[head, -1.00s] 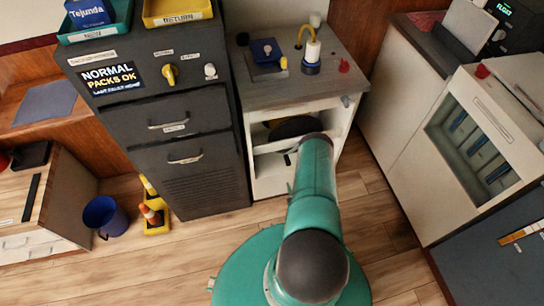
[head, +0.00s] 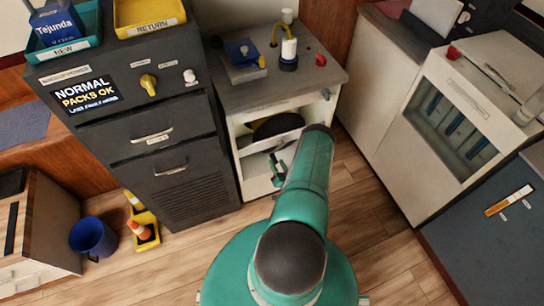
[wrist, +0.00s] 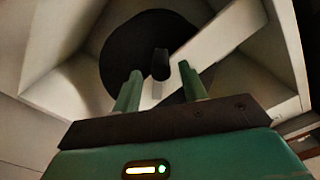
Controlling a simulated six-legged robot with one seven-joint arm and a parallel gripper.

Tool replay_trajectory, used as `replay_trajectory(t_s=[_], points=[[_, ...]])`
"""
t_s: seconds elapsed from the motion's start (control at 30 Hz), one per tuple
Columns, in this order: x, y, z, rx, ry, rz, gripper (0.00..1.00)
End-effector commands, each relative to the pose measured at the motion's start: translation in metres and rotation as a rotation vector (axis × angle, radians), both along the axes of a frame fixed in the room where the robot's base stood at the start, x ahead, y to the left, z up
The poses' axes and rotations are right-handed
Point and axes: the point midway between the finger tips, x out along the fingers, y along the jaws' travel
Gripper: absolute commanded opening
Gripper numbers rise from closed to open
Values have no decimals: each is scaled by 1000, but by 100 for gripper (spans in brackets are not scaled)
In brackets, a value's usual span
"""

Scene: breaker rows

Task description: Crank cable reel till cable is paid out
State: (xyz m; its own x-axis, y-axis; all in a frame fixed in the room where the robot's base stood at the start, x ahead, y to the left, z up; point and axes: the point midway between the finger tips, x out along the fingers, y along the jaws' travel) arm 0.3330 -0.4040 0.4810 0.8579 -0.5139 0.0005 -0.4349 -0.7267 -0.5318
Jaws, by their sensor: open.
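A dark round disc, seemingly the cable reel (head: 277,126), sits inside the white open-fronted cabinet (head: 237,155) under a grey top. In the wrist view the disc (wrist: 118,60) fills the upper middle, with a short dark cylindrical knob (wrist: 160,64) standing out in front of it. A pale slanting bar crosses the disc at the right. My gripper (wrist: 161,88) is open and empty; its two green fingers lie on either side of the knob in the picture, apart from it. In the head view my gripper (head: 277,170) is small and partly hidden by my arm.
The cabinet's walls and shelf closely surround the reel. A dark drawer unit (head: 150,135) stands on the left, a white machine (head: 460,120) on the right.

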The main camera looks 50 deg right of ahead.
Motion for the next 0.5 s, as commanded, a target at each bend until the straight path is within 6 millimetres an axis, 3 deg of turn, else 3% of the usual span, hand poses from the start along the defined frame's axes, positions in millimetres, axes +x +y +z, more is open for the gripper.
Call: replay_trajectory(t_s=[0.2,0.5], points=[[35,-17,0,-2,-2,4,43],[50,-23,0,0,0,4,43]])
